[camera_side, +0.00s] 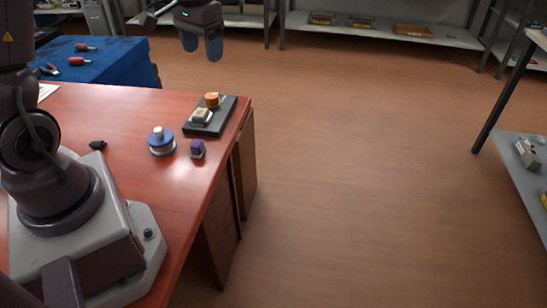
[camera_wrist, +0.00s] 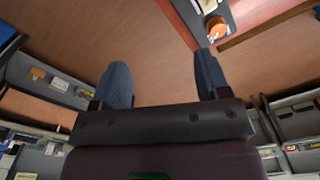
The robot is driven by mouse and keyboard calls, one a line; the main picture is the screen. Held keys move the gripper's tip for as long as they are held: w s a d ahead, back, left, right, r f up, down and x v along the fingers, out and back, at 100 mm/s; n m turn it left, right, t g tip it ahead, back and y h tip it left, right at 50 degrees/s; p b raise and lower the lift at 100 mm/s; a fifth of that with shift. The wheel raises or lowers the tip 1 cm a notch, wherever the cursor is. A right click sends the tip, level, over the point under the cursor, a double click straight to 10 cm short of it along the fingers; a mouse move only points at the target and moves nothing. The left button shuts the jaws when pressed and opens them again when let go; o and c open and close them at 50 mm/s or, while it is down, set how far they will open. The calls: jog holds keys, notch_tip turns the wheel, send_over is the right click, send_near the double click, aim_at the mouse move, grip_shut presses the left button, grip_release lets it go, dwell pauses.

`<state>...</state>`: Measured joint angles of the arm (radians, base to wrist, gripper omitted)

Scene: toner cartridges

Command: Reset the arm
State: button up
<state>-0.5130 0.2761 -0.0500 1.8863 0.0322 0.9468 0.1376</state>
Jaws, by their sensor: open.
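My gripper (camera_side: 202,46) hangs high at the top of the side view, above and beyond the far end of the red-brown table (camera_side: 110,105). In the wrist view my gripper (camera_wrist: 164,82) shows two blue fingers set wide apart with nothing between them. On the table is a dark tray (camera_side: 226,111) that bears an orange round part (camera_side: 212,100) and a pale blocky part (camera_side: 201,116). A blue and white round piece (camera_side: 161,142) and a small purple block (camera_side: 197,149) stand nearer, apart from the tray.
A small black piece (camera_side: 97,145) lies on the table near my base. A blue-covered table (camera_side: 95,62) with red-handled tools stands behind at left. Shelves (camera_side: 375,33) line the back, and another shelf (camera_side: 515,150) is at right. The floor (camera_side: 370,160) between is clear.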

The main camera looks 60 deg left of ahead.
jog(key=s+d+r+m+t, duration=0.1)
jog(key=s+d+r+t, duration=0.1)
jog(key=s+d+r, duration=0.2)
jog(key=s+d+r+m+t, duration=0.2)
jog(key=s+d+r, duration=0.3)
jog(key=s+d, duration=0.5)
jog(key=d+t, duration=0.1)
jog(key=d, duration=0.2)
jog(key=shift+d+r+m, duration=0.15)
jog(key=shift+r+m, duration=0.1)
jog(key=shift+m, duration=0.05)
